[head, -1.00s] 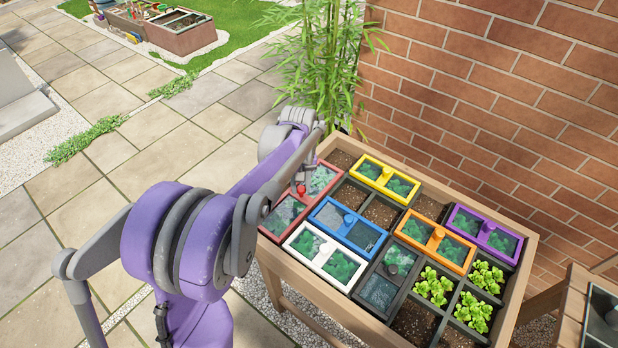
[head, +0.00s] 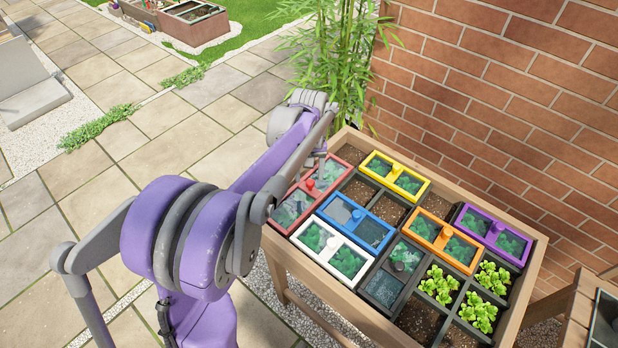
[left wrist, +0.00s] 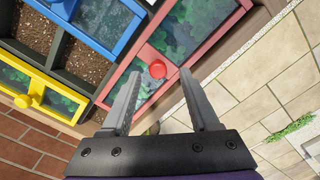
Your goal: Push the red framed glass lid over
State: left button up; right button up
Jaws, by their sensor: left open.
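The red framed glass lid (head: 292,209) lies at the left edge of the planter table in the head view, with a round red knob and green plants under its panes. In the left wrist view the red lid (left wrist: 205,48) fills the upper middle, its red knob (left wrist: 157,69) showing between the fingers. My left gripper (left wrist: 166,78) is open over the lid, its two fingers apart on either side of the knob. Contact with the knob cannot be told. In the head view my left arm partly hides the lid. My right gripper is out of view.
Beside the red lid are a blue lid (head: 372,232), a white lid (head: 333,249) and a yellow lid (head: 411,186). Orange (head: 459,259) and purple (head: 511,241) lids lie farther right. Open soil compartments (head: 388,210) lie between them. A brick wall (head: 500,110) stands behind the planter table.

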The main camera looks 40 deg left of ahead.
aim_at(310, 186)
pick_arm(q)
notch_tip(310, 186, up, 8)
dwell(0.5)
jog(key=s+d+f+m+t+p, duration=0.2)
jog(key=s+d+m, duration=0.2)
jog(key=s+d, duration=0.4)
jog(key=s+d+f+m+t+p, duration=0.1)
jog(key=s+d+f+m+t, duration=0.1)
jog(key=s+d, duration=0.5)
jog(key=s+m+t, duration=0.1)
jog(key=s+m, duration=0.1)
jog(key=s, duration=0.1)
jog(key=shift+d+f+p, duration=0.3)
jog(key=shift+d+p, duration=0.05)
